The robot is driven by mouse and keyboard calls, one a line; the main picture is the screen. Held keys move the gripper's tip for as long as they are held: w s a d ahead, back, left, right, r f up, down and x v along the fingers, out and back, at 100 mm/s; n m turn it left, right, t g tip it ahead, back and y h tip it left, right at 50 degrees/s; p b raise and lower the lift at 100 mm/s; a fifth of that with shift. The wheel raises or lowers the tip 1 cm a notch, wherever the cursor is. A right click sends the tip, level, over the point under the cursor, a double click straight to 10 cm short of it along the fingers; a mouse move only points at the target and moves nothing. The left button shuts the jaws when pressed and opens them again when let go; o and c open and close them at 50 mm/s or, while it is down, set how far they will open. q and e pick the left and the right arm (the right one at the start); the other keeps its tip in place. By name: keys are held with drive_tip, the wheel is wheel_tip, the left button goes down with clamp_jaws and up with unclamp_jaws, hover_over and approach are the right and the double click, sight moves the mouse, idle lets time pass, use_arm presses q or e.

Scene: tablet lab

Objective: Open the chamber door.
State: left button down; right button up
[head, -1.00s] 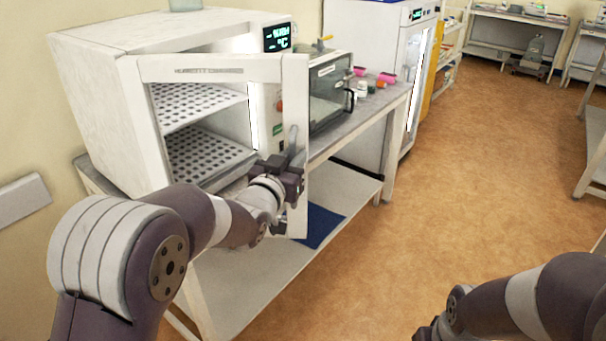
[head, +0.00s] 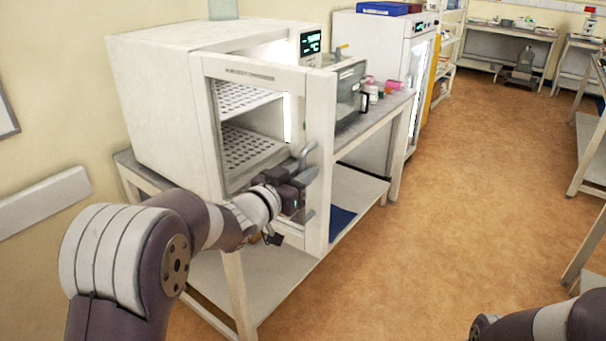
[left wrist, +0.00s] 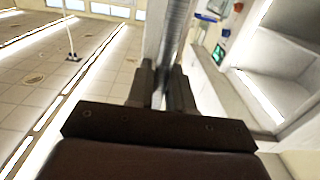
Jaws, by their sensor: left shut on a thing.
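The white chamber (head: 160,95) stands on a bench in the head view, with perforated shelves inside and a lit display at its upper right. Its white-framed door (head: 320,130), with a window, stands partly open, its handle side out from the chamber front. My left gripper (head: 296,188) is at the grey door handle (head: 307,160) and shut on it; its jaws hide part of the handle. In the left wrist view the jaws (left wrist: 161,88) close around the upright handle (left wrist: 174,35). My right arm shows at the lower right; its gripper is out of frame.
A smaller glass-fronted device (head: 350,95) and small colored containers (head: 378,88) share the bench (head: 380,120) right of the chamber. A blue item (head: 341,222) lies on the lower shelf. The floor (head: 440,220) to the right is clear.

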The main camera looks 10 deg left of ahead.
use_arm(q)
drive_tip(key=shift+r, duration=0.2)
drive_tip(key=c, duration=1.2)
unclamp_jaws()
drive_tip(key=shift+f, duration=0.1)
drive_tip(key=shift+a, duration=0.1)
drive_tip(key=b+v, duration=0.2)
drive_tip(key=v, duration=1)
drive_tip(key=shift+s, duration=0.3)
drive_tip(key=shift+a, duration=0.15)
